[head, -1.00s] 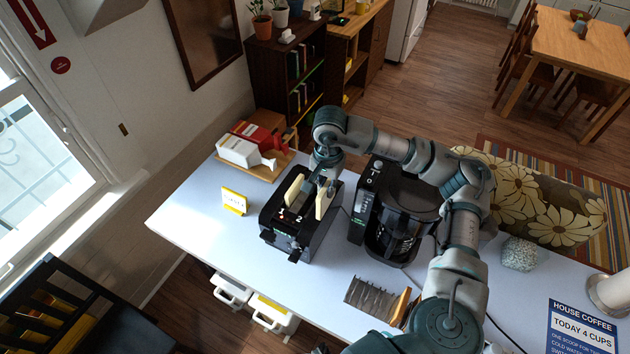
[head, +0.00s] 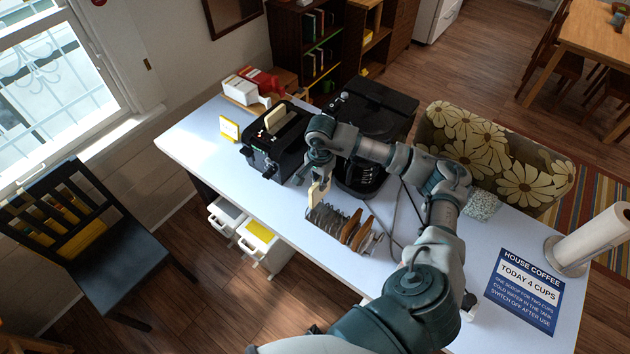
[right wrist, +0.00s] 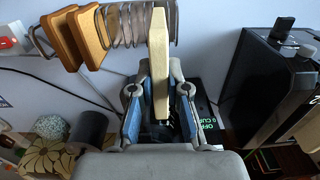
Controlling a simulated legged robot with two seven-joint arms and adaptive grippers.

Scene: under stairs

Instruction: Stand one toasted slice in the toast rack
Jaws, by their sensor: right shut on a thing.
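My right gripper (head: 318,172) is shut on a pale toasted slice (head: 316,192), held upright near the left end of the wire toast rack (head: 322,220). In the right wrist view the slice (right wrist: 159,60) stands between the fingers (right wrist: 160,95), its far end overlapping the rack (right wrist: 135,22); I cannot tell whether they touch. My left gripper is not in view.
A black coffee maker (head: 372,115) stands close behind my right arm. A yellow-edged card (head: 229,129) and a wooden board with red and white things (head: 262,86) are at the far left. A House Coffee sign (head: 524,290) and paper roll (head: 592,240) are at right on the white table (head: 200,130).

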